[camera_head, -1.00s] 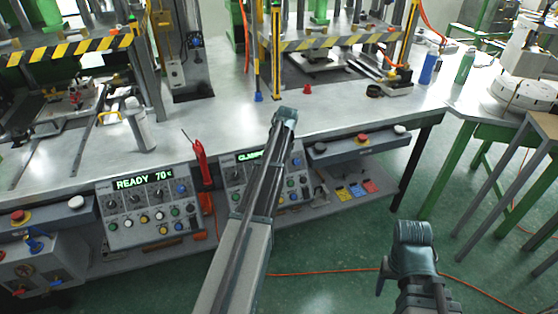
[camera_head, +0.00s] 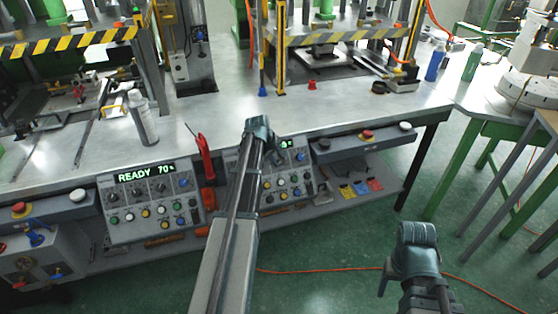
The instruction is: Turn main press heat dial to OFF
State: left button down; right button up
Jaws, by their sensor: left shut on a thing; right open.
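Two sloped control panels sit on the front of the bench. The left panel (camera_head: 150,203) reads READY 70 on a green display, with dark dials (camera_head: 137,192) below it and coloured buttons. The right panel (camera_head: 290,181) has a similar layout, but my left arm covers much of its display and dials. I cannot read which dial is the heat dial. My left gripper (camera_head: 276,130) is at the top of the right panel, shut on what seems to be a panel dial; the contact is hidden. My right gripper (camera_head: 392,268) is open and empty above the floor.
A red-handled tool (camera_head: 205,158) stands between the panels. Emergency buttons (camera_head: 367,134) sit on the front ledge. Presses with striped guards stand behind. The green floor is open at the lower right.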

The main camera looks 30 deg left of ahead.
pick_arm(q)
jog(key=shift+s, duration=0.15)
dwell(0.3)
jog(key=c, duration=0.5)
grip_release()
jog(key=shift+r, duration=0.1)
jog(key=p+v, duration=1.2)
jog(key=v, duration=0.1)
jog(key=shift+s+a+r, duration=0.1)
jog(key=shift+s, duration=0.2)
